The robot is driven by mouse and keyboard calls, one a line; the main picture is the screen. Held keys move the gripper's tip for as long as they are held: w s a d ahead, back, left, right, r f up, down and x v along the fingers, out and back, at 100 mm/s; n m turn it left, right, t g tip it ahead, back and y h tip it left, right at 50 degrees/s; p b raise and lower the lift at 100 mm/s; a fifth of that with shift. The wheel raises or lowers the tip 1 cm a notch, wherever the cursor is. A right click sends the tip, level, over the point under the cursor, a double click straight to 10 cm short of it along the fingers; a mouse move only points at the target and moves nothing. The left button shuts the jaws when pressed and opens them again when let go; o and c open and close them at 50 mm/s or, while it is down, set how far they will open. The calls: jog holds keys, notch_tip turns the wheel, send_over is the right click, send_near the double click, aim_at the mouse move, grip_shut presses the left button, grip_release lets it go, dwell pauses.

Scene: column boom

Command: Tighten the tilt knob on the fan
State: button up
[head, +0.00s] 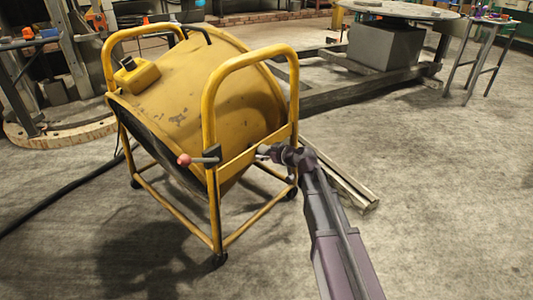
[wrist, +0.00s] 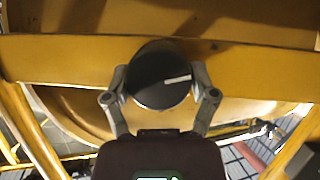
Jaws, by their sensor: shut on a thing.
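The yellow drum fan (head: 200,100) stands in a yellow tube frame on small wheels. In the wrist view, the tilt knob (wrist: 158,92) is a dark round disc with a pale line mark, in front of a yellow frame bar (wrist: 60,60). The line points right and slightly up. My gripper (wrist: 161,84) is shut on the knob, one finger on each side of its rim. In the head view, my gripper (head: 267,152) is at the frame's right side bar. The knob is hard to make out there.
A lever with a red ball end (head: 184,160) sticks out from the frame's near upright. A black hose (head: 70,188) lies on the floor at left. Wooden beams (head: 345,185) lie behind my arm. A round table (head: 400,10) stands at the back. The right floor is clear.

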jog(key=shift+w, duration=0.2)
jog(key=m+g, duration=0.1)
jog(key=m, duration=0.1)
jog(key=m+g+y, duration=0.1)
jog(key=shift+w+m+y, duration=0.2)
jog(key=shift+m+y, duration=0.1)
jog(key=shift+m, duration=0.1)
jog(key=m+g+y+b, duration=0.1)
jog(key=m, duration=0.2)
jog(key=shift+g+y+b, duration=0.3)
jog(key=shift+g+y, duration=0.1)
jog(key=shift+m, duration=0.3)
jog(key=o, duration=1)
jog(key=shift+s, duration=0.1)
